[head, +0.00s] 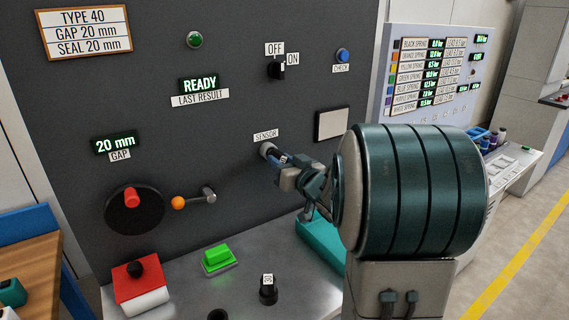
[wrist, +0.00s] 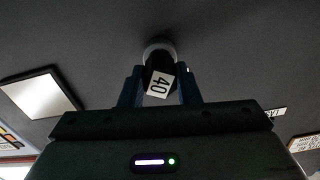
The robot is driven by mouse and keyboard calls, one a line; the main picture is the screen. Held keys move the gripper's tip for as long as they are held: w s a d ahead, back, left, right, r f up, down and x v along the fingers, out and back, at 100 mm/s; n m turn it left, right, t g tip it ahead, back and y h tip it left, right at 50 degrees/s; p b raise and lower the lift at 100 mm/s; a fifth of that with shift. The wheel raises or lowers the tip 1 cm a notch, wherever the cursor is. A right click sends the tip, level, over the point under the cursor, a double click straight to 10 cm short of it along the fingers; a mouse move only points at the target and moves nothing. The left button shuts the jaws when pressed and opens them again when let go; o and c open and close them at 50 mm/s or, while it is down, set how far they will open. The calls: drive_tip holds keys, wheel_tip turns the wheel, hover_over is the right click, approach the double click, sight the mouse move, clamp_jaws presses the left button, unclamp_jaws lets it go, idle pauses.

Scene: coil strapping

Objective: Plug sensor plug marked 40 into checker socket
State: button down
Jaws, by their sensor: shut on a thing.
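The dark sensor plug (wrist: 159,82), with a white label reading 40, is held between the blue fingers of my gripper (wrist: 160,88) in the wrist view. My gripper (head: 285,162) is shut on it at the panel in the head view. The round checker socket (head: 266,149), under the SENSOR label (head: 266,135), is directly in front of the plug. It shows as a pale ring (wrist: 158,47) in the wrist view. The plug's front end meets or overlaps the socket; how deep it sits is hidden.
The panel shows a READY display (head: 199,85), an OFF/ON switch (head: 277,70) and a blue CHECK button (head: 343,55). An orange-knobbed lever (head: 178,203) is left of the socket. Another labelled black plug (head: 268,290), a green block (head: 218,259) and a red block (head: 141,285) are below.

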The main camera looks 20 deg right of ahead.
drive_tip(key=shift+w+a, duration=0.1)
drive_tip(key=shift+w, duration=0.45)
drive_tip(key=c, duration=1)
unclamp_jaws()
drive_tip(key=s+d, duration=0.3)
drive_tip(key=s, duration=1.1)
drive_tip(key=s+a+f+g+h+p, duration=0.1)
drive_tip(key=s+a+f+g+p, duration=0.1)
drive_tip(key=s+a+f+g, duration=0.2)
drive_tip(key=s+a+f+m+g+h+p, duration=0.1)
drive_tip(key=s+a+f+g, duration=0.3)
drive_tip(key=s+a+g, duration=0.5)
drive_tip(key=s+g+h, duration=0.1)
drive_tip(key=s, duration=0.2)
drive_tip(key=shift+s+a+g+p, duration=0.2)
drive_tip(key=shift+a+g+p, duration=0.2)
